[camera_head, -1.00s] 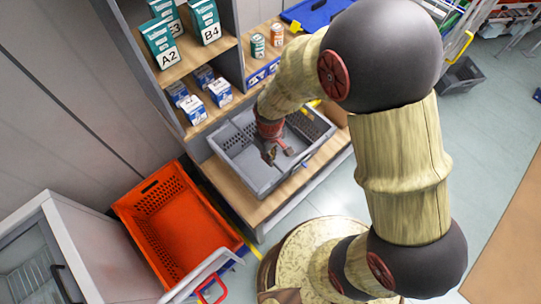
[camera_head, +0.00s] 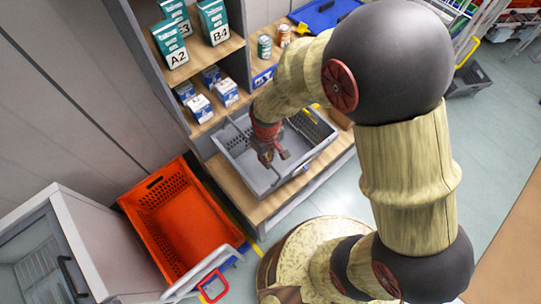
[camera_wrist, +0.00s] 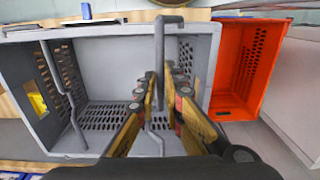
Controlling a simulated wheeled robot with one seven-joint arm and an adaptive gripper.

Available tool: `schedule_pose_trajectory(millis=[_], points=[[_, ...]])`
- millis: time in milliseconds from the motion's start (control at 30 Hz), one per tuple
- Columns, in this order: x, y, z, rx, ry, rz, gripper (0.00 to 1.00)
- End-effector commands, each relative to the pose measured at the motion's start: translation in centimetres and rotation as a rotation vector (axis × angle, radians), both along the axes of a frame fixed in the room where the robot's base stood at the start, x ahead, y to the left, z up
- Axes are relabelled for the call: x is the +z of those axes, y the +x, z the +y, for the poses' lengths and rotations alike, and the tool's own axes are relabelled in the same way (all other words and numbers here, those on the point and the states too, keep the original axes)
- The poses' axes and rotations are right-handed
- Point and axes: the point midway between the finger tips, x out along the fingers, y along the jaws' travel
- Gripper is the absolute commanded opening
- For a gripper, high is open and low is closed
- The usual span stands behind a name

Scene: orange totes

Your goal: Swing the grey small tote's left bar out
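The grey small tote (camera_head: 237,170) stands on a wooden shelf. In the wrist view its rim (camera_wrist: 110,31) shows, with perforated walls and an empty floor. The left bar (camera_wrist: 159,45), a bent grey rod, is on the side nearer the orange tote and rises toward the wrist camera. The other bar (camera_wrist: 60,90) lies along the far-side wall in the wrist view. My gripper (camera_head: 272,160) is over the tote; its fingers (camera_wrist: 162,85) are apart, with the left bar running between them. I cannot tell whether either finger touches it.
An orange tote (camera_head: 150,184) sits on the floor left of the shelf, with a white cabinet (camera_head: 100,235) beside it. Boxes (camera_head: 200,107) and cans (camera_head: 264,46) stand on the shelves behind. Clear floor (camera_head: 500,130) lies to the right.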

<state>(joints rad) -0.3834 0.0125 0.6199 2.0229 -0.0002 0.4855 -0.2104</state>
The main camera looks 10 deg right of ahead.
Motion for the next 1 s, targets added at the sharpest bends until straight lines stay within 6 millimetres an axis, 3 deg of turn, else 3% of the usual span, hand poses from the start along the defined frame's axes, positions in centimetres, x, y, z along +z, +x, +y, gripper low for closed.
schedule_pose_trajectory(millis=[1000], points=[[0.5,-1.8,2.6,0.000,-0.001,0.002,0.04]])
